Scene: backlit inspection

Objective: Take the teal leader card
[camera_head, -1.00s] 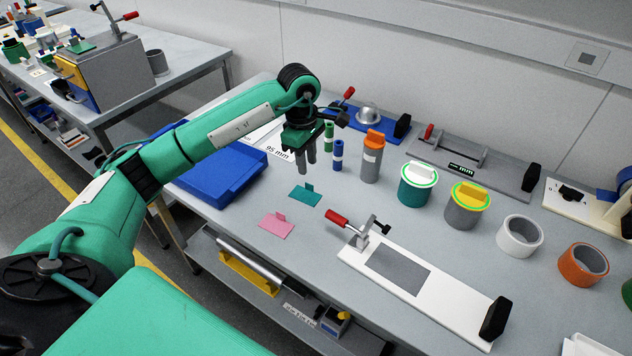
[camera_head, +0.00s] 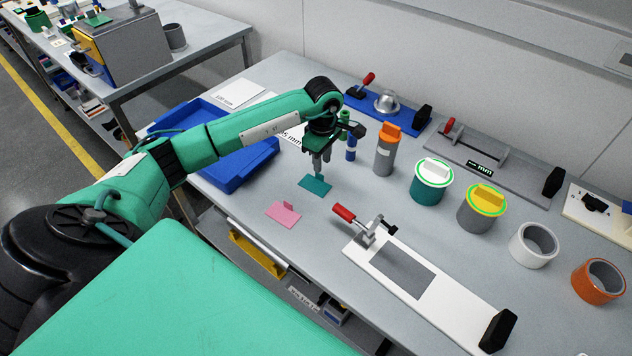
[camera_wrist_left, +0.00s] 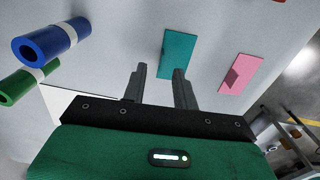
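The teal leader card (camera_head: 314,187) lies flat on the grey bench, and in the left wrist view (camera_wrist_left: 180,46) it lies just beyond the fingertips. My left gripper (camera_head: 320,172) is low over the card's far edge in the head view, pointing down. In the left wrist view its two fingers (camera_wrist_left: 160,72) stand apart with nothing held between them. The right finger overlaps the card's near end. The card's raised tab is hard to make out there. My right gripper is in neither view.
A pink card (camera_head: 284,213) lies nearby. A blue tray (camera_head: 233,183) is left; a white clamp board (camera_head: 455,308) is right.

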